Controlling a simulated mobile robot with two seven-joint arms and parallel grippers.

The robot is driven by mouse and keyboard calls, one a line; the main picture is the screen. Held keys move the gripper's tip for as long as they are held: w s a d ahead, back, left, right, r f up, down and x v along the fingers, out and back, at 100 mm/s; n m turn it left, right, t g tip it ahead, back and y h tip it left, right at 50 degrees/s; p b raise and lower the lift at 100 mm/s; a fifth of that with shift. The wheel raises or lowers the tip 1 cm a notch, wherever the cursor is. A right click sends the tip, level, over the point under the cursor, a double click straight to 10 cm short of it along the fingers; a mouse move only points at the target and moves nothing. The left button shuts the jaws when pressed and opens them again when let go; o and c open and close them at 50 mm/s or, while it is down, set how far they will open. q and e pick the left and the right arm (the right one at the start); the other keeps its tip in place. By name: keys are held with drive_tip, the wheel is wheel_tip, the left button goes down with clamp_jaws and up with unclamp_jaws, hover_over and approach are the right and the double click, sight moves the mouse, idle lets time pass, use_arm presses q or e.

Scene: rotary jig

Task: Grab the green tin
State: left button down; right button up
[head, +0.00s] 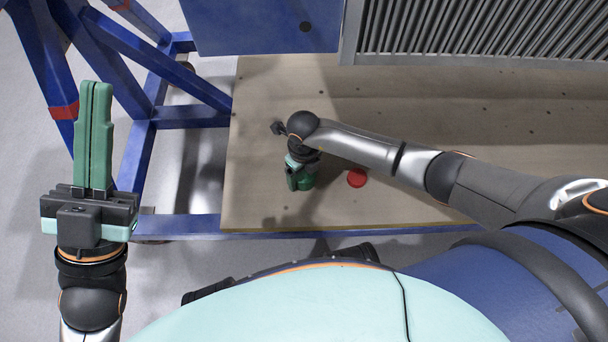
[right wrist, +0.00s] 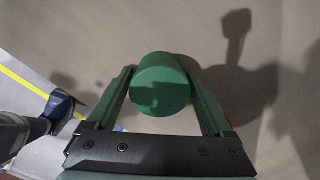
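The green tin (right wrist: 161,85) shows end-on in the right wrist view, between the fingers of my right gripper (right wrist: 158,78). One finger lies along each side, close to its wall. Whether either finger touches it cannot be made out. In the head view the tin (head: 307,181) is on the brown board, partly hidden by my right gripper (head: 297,172), which reaches down over it. My left gripper (head: 95,132) is at the far left of the head view, its two green fingers together and empty, away from the tin.
A red disc (head: 357,178) lies on the brown board (head: 420,110) right of the tin. A blue frame (head: 190,116) stands left of the board. A blue panel (head: 262,25) and a ribbed grey part (head: 480,32) border the back. The board's right side is mostly clear.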

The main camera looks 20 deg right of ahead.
drive_tip(key=c, duration=1)
drive_tip(key=shift+c, duration=0.8)
drive_tip(key=shift+r, duration=0.1)
